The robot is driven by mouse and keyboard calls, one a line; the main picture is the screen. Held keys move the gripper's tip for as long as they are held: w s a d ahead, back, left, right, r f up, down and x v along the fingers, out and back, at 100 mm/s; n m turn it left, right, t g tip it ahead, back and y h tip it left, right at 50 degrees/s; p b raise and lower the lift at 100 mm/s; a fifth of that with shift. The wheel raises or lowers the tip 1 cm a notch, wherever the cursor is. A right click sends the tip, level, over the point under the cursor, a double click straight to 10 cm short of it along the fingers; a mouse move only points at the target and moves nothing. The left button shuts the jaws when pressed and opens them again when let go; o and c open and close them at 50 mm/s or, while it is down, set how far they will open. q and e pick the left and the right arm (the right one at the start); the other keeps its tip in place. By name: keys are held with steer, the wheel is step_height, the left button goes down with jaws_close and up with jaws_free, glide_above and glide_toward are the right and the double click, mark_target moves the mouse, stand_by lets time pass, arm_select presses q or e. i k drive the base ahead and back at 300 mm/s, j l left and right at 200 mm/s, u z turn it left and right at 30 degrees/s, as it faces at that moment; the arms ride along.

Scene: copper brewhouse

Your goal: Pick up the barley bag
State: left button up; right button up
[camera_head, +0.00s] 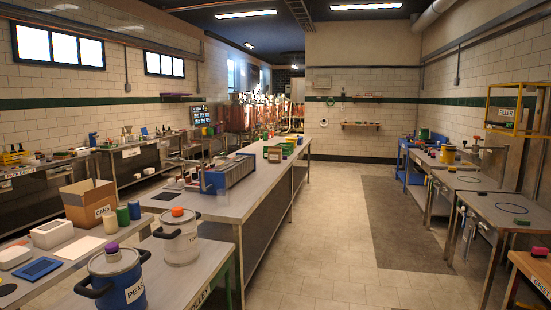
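I cannot make out a barley bag anywhere in the head view. Neither of my grippers shows in the head view. A blue pot (127,283) with black handles and a purple knob stands at the near left, with a label that is partly readable. Behind it is a whitish lidded pot (180,246) with an orange knob. An open cardboard box (82,207) with a label stands on the left bench, with green and blue cylinders beside it.
A long grey table (222,205) with a blue rack (230,174) runs down the middle. Workbenches (508,214) line the right wall, and a yellow frame (517,110) stands there. The tiled floor (330,235) between them is clear, with a dark strip (402,225). Copper vessels (240,116) stand at the back.

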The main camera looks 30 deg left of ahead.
mark_target(274, 154)
steer(key=i+j+u, duration=0.3)
steer(key=i, duration=0.45)
steer(key=i+u, duration=0.35)
steer(key=i, duration=0.4)
steer(key=i+l, duration=0.15)
steer(key=i, duration=3.8)
steer(key=i+u, duration=0.35)
steer(key=i, duration=0.2)
steer(key=i+l+u, duration=0.1)
steer(key=i+u, duration=0.2)
steer(key=i, duration=0.2)
steer(key=i+l+u, duration=0.2)
steer(key=i+u, duration=0.15)
steer(key=i, duration=0.15)
